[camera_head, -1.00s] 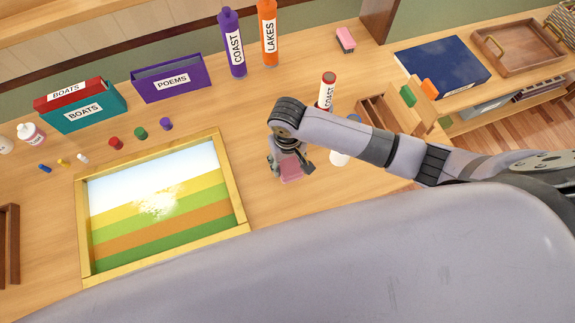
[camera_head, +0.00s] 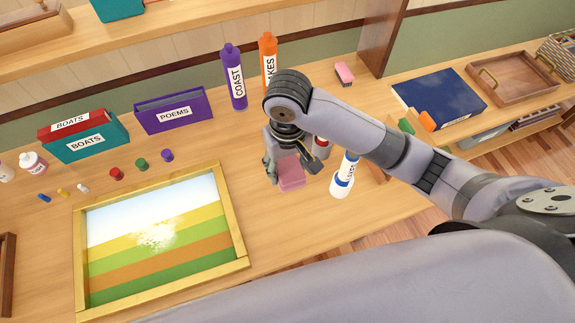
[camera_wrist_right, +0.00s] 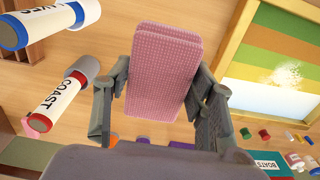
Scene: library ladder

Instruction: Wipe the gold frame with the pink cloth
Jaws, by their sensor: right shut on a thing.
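The gold frame (camera_head: 238,220) lies flat on the wooden desk at the left, around a striped landscape picture (camera_head: 150,240). A whitish smudge (camera_head: 155,235) shows on the picture. My right gripper (camera_head: 291,172) is shut on the folded pink cloth (camera_head: 291,176) and holds it over the desk, right of the frame and apart from it. In the right wrist view the cloth (camera_wrist_right: 163,75) sits between both fingers, and part of the frame (camera_wrist_right: 240,30) shows at the upper right. My left gripper is not in view.
POEMS box (camera_head: 174,113), BOATS box (camera_head: 85,138) and small caps (camera_head: 141,164) lie beyond the frame. Desk between frame and gripper is clear.

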